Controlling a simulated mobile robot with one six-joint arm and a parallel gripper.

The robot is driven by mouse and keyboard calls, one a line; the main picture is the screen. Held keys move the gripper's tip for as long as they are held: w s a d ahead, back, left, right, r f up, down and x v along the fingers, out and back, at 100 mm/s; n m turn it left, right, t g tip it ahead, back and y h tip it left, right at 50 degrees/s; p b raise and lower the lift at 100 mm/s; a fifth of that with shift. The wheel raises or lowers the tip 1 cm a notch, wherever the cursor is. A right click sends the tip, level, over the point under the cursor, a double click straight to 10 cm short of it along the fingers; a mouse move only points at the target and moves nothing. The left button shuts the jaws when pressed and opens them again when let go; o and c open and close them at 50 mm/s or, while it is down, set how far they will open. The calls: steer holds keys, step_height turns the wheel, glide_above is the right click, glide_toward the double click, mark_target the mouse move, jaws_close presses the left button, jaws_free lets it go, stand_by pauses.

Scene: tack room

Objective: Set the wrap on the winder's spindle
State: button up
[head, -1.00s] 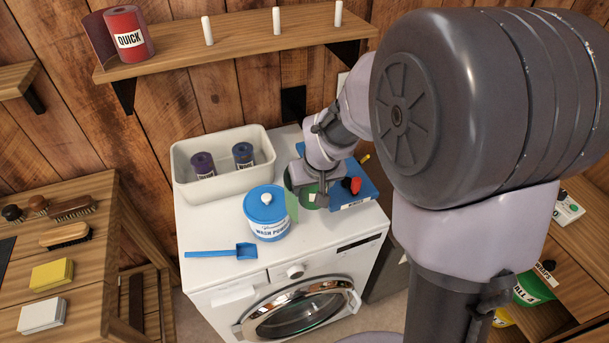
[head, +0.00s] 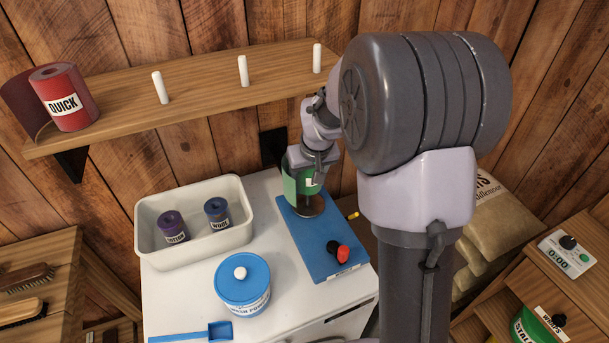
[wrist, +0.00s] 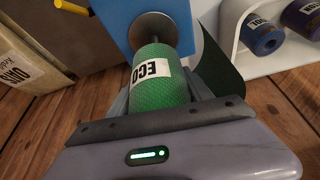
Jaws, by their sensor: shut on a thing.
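The winder is a blue board (head: 318,248) on top of the white washer, with a round grey disc (head: 312,207) near its back end. The disc also shows in the wrist view (wrist: 152,25). My gripper (head: 312,168) is shut on a green wrap roll (head: 300,184), labelled "ECO" in the wrist view (wrist: 148,88). The roll is upright, its lower end directly over or at the disc. A loose green flap (wrist: 218,75) hangs off its side.
A cream tray (head: 240,243) with a purple roll (head: 172,227) and a blue roll (head: 217,214) is left of the winder. A blue-lidded tub (head: 243,278) stands in front. The shelf (head: 205,83) with white pegs is above.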

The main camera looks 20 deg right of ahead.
mark_target(309, 172)
steer(key=shift+s+f+b, duration=0.1)
steer(key=shift+f+b, duration=1.7)
steer(key=shift+f, duration=0.9)
steer(key=shift+f+b, duration=0.6)
steer(key=shift+b, duration=0.15)
steer(key=o, duration=1.2)
steer(key=shift+r, duration=0.1)
steer(key=p+v, duration=0.6)
steer(key=v, duration=0.5)
